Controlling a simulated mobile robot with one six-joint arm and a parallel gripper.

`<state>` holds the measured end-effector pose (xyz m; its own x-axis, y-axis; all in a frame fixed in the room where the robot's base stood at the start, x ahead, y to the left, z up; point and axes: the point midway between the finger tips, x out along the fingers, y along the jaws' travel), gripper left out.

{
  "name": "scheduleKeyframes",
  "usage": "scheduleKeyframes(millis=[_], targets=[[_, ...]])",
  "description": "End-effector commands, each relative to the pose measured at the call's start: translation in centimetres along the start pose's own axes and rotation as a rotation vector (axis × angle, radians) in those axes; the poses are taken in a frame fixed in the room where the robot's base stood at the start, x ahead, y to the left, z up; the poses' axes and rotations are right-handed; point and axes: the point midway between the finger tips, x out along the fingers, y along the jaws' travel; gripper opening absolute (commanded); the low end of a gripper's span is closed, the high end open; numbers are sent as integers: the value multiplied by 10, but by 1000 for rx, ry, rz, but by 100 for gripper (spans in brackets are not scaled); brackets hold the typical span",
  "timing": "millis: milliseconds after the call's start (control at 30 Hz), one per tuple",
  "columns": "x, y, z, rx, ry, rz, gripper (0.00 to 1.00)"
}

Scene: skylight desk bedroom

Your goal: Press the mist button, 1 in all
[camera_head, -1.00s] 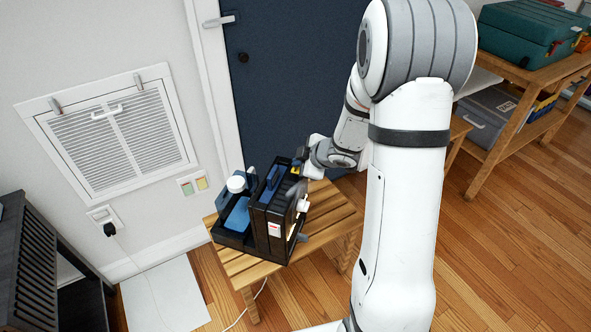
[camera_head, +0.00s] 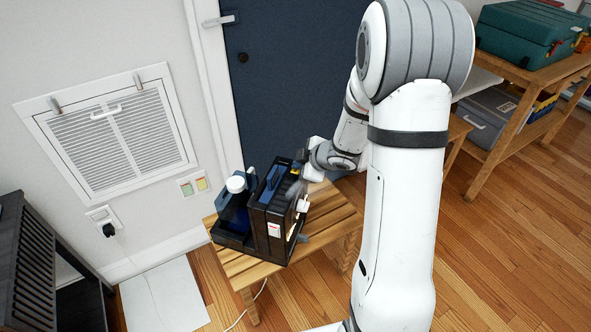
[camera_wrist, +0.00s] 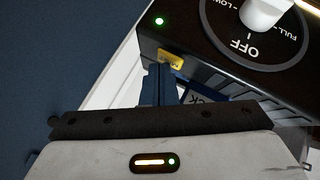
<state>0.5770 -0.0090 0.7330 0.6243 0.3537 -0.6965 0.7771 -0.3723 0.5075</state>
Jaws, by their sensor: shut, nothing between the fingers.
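A black appliance (camera_head: 272,225) with a white knob (camera_head: 302,206) stands on a slatted wooden stool. In the wrist view its dial (camera_wrist: 250,44) reads OFF, LOW and FULL, and a green light (camera_wrist: 158,20) is lit on its panel. A small yellow piece (camera_wrist: 171,59) sits at the panel's edge; I cannot tell whether it is the mist button. My gripper (camera_wrist: 160,72) is shut and empty, its dark blue fingertips just short of or against the yellow piece; contact is unclear. In the head view my gripper (camera_head: 300,172) is at the appliance's far right top.
A dark blue tank with a white cap (camera_head: 236,184) stands beside the appliance on the left. The stool top (camera_head: 330,218) has bare slats on the right. A dark blue door (camera_head: 290,80) is behind, with a wall vent (camera_head: 112,132) at left.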

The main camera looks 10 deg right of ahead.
Motion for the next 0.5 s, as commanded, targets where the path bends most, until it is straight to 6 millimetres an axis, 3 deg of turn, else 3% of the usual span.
scheduleKeyframes(millis=[500], targets=[[-4, 2, -3, 0, -1, -1, 0]])
